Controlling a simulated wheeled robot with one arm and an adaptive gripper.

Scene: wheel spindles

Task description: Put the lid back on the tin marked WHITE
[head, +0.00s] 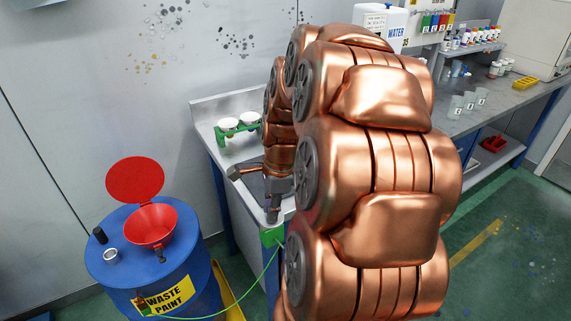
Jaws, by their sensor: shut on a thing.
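My gripper (273,214) points down over the near corner of the bench, in the middle of the head view. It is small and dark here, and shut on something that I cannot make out. My copper arm covers much of the bench behind and to the right of it. I see no tin that I can read as WHITE. I cannot make out a loose lid. A green rack (237,131) with two white-topped round pieces stands on the bench, behind and to the left of my gripper; I cannot tell what these are.
A blue waste paint drum (195,262) with a red funnel (151,226) and raised red cover (135,179) stands at left. A green clip (272,235) with a cable sits at the bench corner. Grey cups (468,100), bottles and a yellow tray (525,82) stand at right.

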